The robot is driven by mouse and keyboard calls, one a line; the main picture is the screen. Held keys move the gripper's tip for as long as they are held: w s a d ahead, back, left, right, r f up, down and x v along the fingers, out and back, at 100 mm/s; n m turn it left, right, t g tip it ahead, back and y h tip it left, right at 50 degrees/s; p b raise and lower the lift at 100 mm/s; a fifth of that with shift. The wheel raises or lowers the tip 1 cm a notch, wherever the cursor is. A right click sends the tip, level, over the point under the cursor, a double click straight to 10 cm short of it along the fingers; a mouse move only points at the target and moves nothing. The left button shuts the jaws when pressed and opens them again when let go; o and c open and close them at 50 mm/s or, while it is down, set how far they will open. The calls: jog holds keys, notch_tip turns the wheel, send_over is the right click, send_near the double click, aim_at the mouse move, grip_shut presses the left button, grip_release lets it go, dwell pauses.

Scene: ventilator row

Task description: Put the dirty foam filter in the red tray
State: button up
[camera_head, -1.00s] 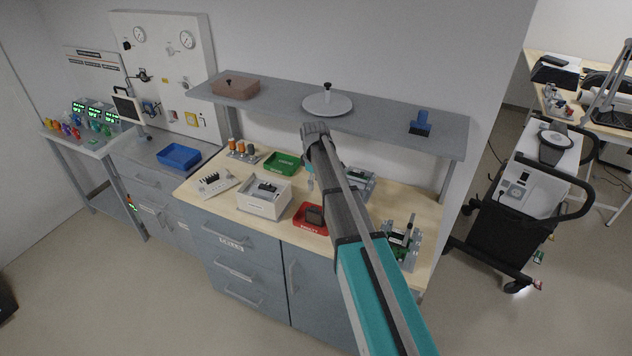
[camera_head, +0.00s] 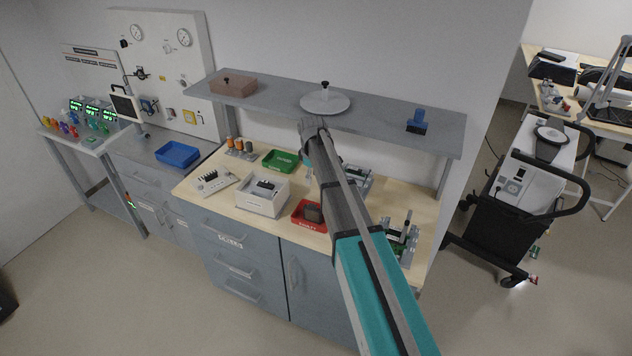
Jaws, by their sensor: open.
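A dark grey-brown block (camera_head: 313,212), which looks like the dirty foam filter, sits inside the red tray (camera_head: 301,222) near the front edge of the wooden bench. It rests toward the tray's right side, partly beside my arm in the picture. My gripper (camera_head: 309,176) hangs from the arm's end above the bench, behind the red tray in the picture. It is open, small and largely hidden by my forearm. I see nothing held in it.
A white box (camera_head: 254,205) with dark contents stands left of the red tray. A green tray (camera_head: 281,169) lies behind. A circuit-board fixture (camera_head: 400,240) stands at right. The grey shelf (camera_head: 375,113) with a round lid (camera_head: 325,103) overhangs the bench, close to my wrist.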

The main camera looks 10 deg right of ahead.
jog(key=s+m, duration=1.1)
jog(key=s, duration=1.7)
jog(key=shift+s+d, duration=0.4)
notch_tip(320, 180, down, 8)
jog(key=b, duration=0.7)
jog(key=shift+r+b, duration=0.25)
jog(key=shift+b, duration=0.05)
